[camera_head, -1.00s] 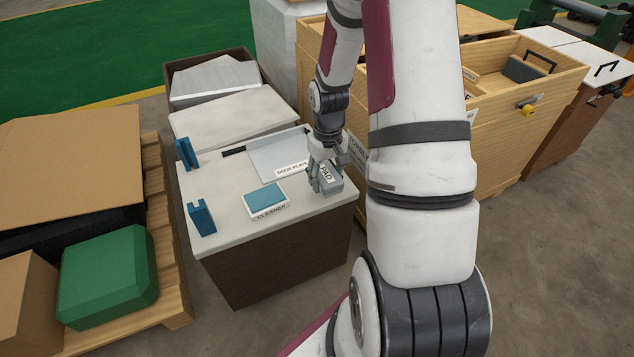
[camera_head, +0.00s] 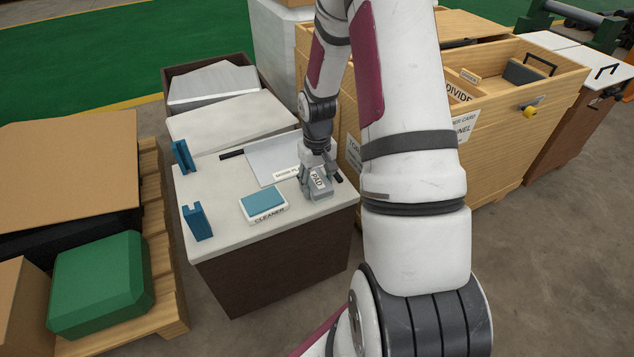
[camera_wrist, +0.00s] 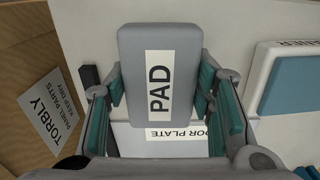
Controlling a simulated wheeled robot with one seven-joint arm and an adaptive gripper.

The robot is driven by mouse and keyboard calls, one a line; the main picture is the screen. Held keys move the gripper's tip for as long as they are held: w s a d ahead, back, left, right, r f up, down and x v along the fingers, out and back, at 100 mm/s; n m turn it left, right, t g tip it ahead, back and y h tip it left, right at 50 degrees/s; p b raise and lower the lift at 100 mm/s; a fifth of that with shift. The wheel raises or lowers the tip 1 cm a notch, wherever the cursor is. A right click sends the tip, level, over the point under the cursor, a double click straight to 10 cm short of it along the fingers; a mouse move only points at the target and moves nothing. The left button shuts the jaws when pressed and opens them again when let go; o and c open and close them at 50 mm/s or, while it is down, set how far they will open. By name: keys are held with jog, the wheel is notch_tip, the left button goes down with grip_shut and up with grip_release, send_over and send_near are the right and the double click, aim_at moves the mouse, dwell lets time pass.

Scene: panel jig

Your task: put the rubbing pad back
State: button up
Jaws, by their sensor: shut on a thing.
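The rubbing pad (camera_head: 320,185) is a grey block with a white label reading PAD. My gripper (camera_head: 314,178) is shut on the pad over the front right part of the white-topped bench (camera_head: 228,227). In the wrist view the pad (camera_wrist: 184,92) sits between the teal-lined fingers of my gripper (camera_wrist: 165,95). I cannot tell whether the pad touches the bench top. The cleaner (camera_head: 263,203), a white tray with a blue block, lies to its left; it also shows in the wrist view (camera_wrist: 264,62). The grey door plate (camera_head: 268,158) lies behind the pad, partly hidden by my gripper.
Two blue upright brackets (camera_head: 183,156) (camera_head: 199,222) stand at the bench's left side. A wooden crate (camera_head: 500,125) with a divider stands to the right. A pallet with a green case (camera_head: 102,283) is at the left. The bench's middle left is clear.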

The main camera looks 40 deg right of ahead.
aim_at(317, 180)
jog(key=o, duration=1.2)
jog(key=s+a+r+p, duration=0.1)
jog(key=a+r+p, duration=0.15)
jog(key=r, duration=0.85)
jog(key=s+a+r+p, duration=0.2)
jog(key=a+r, duration=0.1)
jog(key=r, duration=0.7)
jog(key=s+a+r+n, duration=0.2)
jog(key=s+a+r, duration=1)
jog(key=s+r, duration=0.15)
jog(key=s+a+n, duration=0.1)
jog(key=s+a, duration=0.3)
jog(key=s, duration=0.8)
jog(key=shift+s+a, duration=0.3)
